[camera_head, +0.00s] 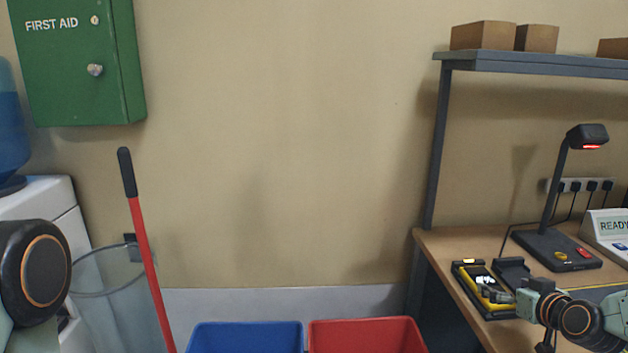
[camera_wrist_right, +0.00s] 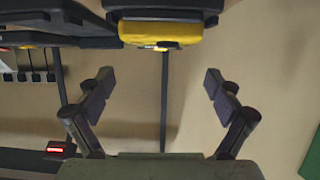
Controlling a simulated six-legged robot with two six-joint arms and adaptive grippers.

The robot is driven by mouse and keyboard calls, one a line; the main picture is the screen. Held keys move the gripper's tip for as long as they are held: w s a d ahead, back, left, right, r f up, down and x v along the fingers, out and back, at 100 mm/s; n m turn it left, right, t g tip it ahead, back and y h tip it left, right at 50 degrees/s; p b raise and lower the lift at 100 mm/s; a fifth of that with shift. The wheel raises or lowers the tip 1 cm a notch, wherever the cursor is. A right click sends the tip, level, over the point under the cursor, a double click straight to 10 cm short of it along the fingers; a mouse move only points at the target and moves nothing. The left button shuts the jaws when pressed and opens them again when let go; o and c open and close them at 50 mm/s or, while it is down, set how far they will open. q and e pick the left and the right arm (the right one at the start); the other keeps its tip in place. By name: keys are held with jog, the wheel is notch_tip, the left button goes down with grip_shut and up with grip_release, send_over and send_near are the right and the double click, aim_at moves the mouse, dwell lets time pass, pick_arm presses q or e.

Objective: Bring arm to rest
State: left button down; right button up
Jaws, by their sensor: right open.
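My right arm comes in from the lower right in the head view, over the wooden workbench (camera_head: 455,243). Its gripper (camera_head: 500,291) is at the front of a black tray with yellow parts (camera_head: 465,275). The right wrist view shows its two fingers spread wide with nothing between them (camera_wrist_right: 158,82). A black and yellow object (camera_wrist_right: 158,30) lies beyond the fingertips, apart from them. Whether the gripper touches the tray cannot be told. A round black joint of my left arm shows at the left edge of the head view; its gripper is out of view.
A blue bin (camera_head: 245,338) and a red bin (camera_head: 366,336) stand on the floor left of the bench. A desk lamp (camera_head: 556,250) and a READY sign (camera_head: 606,228) are on the bench, under a shelf (camera_head: 540,63) with boxes. A red pole (camera_head: 147,255) leans at left.

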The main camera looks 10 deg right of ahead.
aim_at(481, 276)
jog(key=b+x, duration=0.2)
jog(key=x, duration=0.1)
jog(key=shift+w+f, duration=0.2)
jog(key=shift+b+x, duration=0.75)
jog(key=shift+x, duration=0.15)
jog(key=shift+a, duration=0.1)
